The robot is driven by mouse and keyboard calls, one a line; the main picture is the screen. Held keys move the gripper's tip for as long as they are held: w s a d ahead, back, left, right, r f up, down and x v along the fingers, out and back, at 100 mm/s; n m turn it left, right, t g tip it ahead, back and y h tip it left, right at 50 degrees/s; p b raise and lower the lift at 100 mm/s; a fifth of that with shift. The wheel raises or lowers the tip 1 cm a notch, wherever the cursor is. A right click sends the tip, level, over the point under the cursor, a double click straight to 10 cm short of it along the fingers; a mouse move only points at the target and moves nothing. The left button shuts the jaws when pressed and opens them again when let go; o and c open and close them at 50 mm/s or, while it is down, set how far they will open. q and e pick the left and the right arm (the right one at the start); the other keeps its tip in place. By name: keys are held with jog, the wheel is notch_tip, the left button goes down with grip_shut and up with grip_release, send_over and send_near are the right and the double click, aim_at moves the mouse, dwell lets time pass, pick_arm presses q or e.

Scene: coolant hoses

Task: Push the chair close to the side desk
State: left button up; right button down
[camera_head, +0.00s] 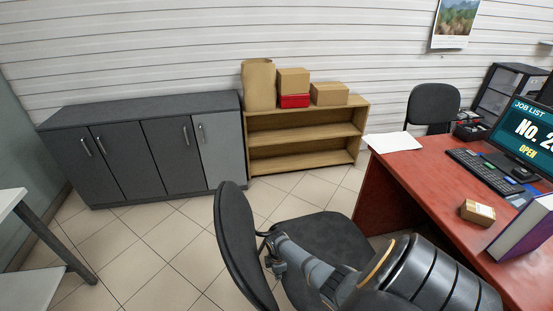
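A black office chair (236,243) stands in the lower middle of the head view, its backrest on the left and its seat (325,238) to the right of it. My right arm reaches in from the lower right, over the seat. My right gripper (273,260) is beside the inner face of the backrest; I cannot tell whether it touches it or is open. A red-brown desk (408,179) is at the right, and a white-topped table (10,201) is at the left edge. Which one is the side desk is not clear. My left gripper is out of view.
Grey cabinets (125,158) and a wooden shelf (300,142) with boxes line the back wall. A second black chair (433,104) stands behind the red-brown desk. The tiled floor (150,245) between the chair and the white-topped table is clear.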

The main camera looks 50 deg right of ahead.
notch_tip(320, 180, up, 7)
jog(key=shift+r, duration=0.2)
dwell(0.5)
